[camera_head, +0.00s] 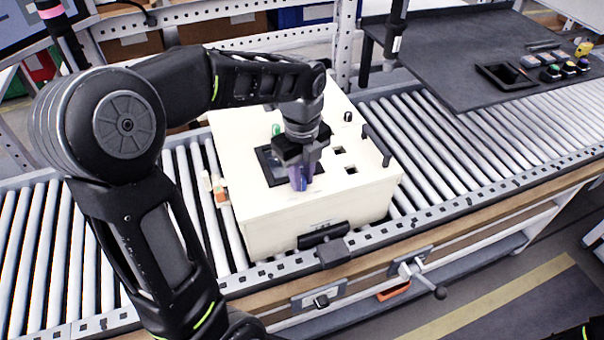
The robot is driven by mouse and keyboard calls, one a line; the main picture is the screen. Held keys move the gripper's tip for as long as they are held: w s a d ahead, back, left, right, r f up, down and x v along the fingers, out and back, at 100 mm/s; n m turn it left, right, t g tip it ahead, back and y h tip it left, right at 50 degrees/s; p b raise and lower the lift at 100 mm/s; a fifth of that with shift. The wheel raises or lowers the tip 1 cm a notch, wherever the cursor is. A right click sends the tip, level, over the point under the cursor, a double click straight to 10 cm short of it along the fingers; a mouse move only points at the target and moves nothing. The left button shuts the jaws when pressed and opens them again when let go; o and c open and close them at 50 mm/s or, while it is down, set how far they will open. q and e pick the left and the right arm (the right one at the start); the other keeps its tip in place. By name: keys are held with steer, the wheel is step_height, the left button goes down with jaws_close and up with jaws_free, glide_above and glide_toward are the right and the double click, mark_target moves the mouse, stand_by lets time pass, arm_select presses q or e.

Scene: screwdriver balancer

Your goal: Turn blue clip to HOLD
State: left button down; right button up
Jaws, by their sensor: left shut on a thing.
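A cream box (285,218) stands on the roller conveyor with a dark square panel (268,172) set in its top. My left gripper (301,181) points down over the right side of this panel. It is shut on a small blue clip (302,187) at the panel's edge, and its fingers hide most of the clip. Which way the clip is turned, and any HOLD marking, cannot be made out. A green part (276,130) stands on the box top behind the gripper. My right gripper is not in view.
Black handles (377,146) stand at the box's right edge, and orange and white parts (219,190) are at its left side. A dark table (470,60) with buttons is at the back right. The rollers (440,150) right of the box are clear.

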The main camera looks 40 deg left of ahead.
arm_select(q)
steer(key=m, duration=0.6)
steer(key=shift+a+p, duration=0.15)
steer(key=shift+p, duration=0.25)
steer(key=c, duration=1.3)
jaws_free()
steer(key=shift+o, duration=0.2)
step_height(320, 180, up, 8)
steer(key=shift+f+b, duration=0.1)
steer(key=shift+b, duration=0.35)
